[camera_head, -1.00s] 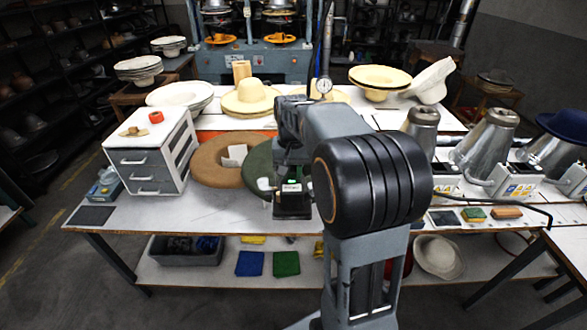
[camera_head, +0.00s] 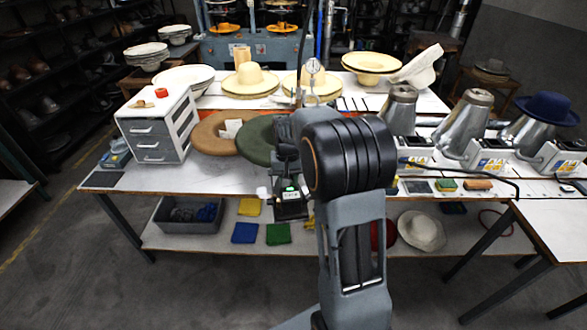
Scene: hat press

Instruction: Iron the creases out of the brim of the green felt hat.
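The green felt hat (camera_head: 257,140) lies on the table beside a brown felt hat (camera_head: 209,136). Its left part shows; my arm hides the rest, and creases cannot be made out. No iron can be made out clearly.
A white drawer unit (camera_head: 156,128) stands at the left of the table (camera_head: 180,178). Metal cones (camera_head: 465,125) with control boxes stand at the right, one under a blue hat (camera_head: 546,106). Straw hats (camera_head: 250,80) stand behind. Colored cloths (camera_head: 278,234) and a grey bin (camera_head: 187,215) lie on the lower shelf.

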